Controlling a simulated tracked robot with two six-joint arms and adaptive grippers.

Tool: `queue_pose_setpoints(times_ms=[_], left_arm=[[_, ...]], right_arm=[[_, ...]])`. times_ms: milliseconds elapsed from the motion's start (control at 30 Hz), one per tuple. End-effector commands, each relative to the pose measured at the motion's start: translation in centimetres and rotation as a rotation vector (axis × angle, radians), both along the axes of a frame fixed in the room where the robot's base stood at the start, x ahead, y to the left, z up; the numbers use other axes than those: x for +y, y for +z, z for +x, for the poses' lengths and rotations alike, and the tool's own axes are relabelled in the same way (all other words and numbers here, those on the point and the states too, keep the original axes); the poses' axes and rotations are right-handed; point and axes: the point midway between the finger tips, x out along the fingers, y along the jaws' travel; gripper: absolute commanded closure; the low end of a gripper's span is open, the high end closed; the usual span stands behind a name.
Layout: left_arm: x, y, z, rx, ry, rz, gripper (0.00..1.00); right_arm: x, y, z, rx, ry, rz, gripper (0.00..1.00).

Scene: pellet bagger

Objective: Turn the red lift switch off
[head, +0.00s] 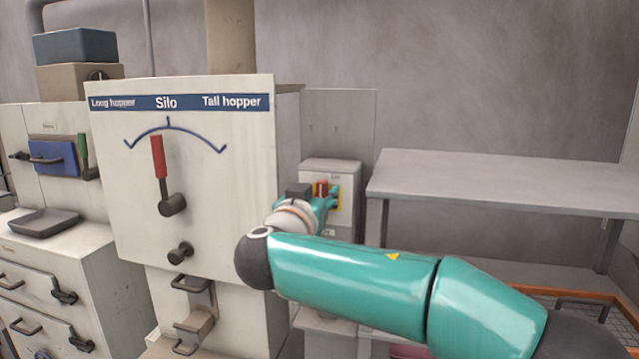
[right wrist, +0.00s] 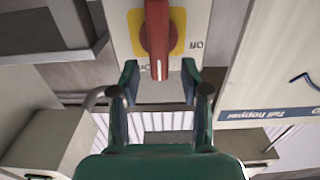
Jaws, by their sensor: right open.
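The red lift switch (right wrist: 156,35) is a rotary handle on a yellow plate (right wrist: 177,22), on the front of a pale box (head: 330,170). In the right wrist view its handle points straight down the picture, with a white mark at its end. In the head view the red switch (head: 321,188) is partly hidden by my right gripper. My left gripper is not in view.
The silo panel (head: 222,150) with its red-handled lever (head: 158,157) stands just left of the switch box. A grey table (head: 500,180) stands to the right. Cabinets with drawers (head: 40,275) and a dark tray (head: 45,222) are at the far left.

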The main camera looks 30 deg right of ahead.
Motion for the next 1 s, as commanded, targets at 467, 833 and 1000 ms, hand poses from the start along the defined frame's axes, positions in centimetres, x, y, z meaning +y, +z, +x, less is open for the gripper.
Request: queue_pose_setpoints(times_ms=[467,833,1000], left_arm=[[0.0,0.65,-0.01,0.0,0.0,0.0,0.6],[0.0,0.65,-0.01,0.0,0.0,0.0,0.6],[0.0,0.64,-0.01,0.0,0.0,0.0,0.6]], right_arm=[[-1.43,-0.06,1.14,0.001,-0.001,0.001,0.54],[-1.43,-0.09,1.11,0.002,-0.001,0.001,1.0],[-1.16,-0.23,1.14,0.004,-0.001,0.002,1.0]])
